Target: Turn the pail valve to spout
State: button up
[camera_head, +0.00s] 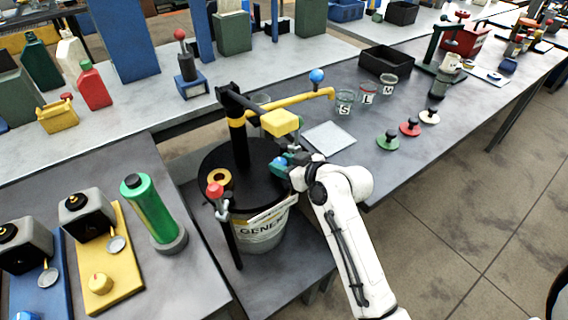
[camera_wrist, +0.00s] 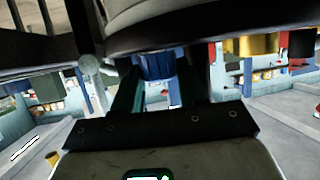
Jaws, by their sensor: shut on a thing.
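The pail (camera_head: 263,235) stands left of my arm, with a black lid (camera_head: 245,160) and a white label that is partly hidden. A black post (camera_head: 239,140) rises from the lid, carrying a yellow block (camera_head: 280,122) and a yellow spout pipe (camera_head: 310,98). My gripper (camera_head: 282,165) is at the right side of the lid, below the yellow block. In the wrist view its dark fingers (camera_wrist: 158,85) are shut on a blue part (camera_wrist: 160,64), which seems to be the valve handle. The valve body and its setting are hidden.
A red-knobbed clamp (camera_head: 214,191) stands at the pail's left front. A black bin (camera_head: 385,60) is behind.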

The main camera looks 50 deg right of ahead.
jog(key=shift+a+m+h+p, duration=0.15)
jog(key=shift+m+h+p, duration=0.5)
jog(key=shift+p, duration=0.3)
jog(key=shift+f+m+g+h+p, duration=0.1)
jog(key=shift+m+g+h+p, duration=0.3)
jog(key=shift+m+h+p, duration=0.35)
jog(key=shift+f+m+h+b, duration=0.15)
jog(key=shift+m+h+b, duration=0.15)
jog(key=shift+m+h, duration=0.3)
jog(key=shift+a+g+h, duration=0.1)
jog(key=shift+g+h, duration=0.3)
jog(key=o, duration=1.1)
jog(key=shift+r, duration=0.2)
jog(key=shift+c, duration=0.2)
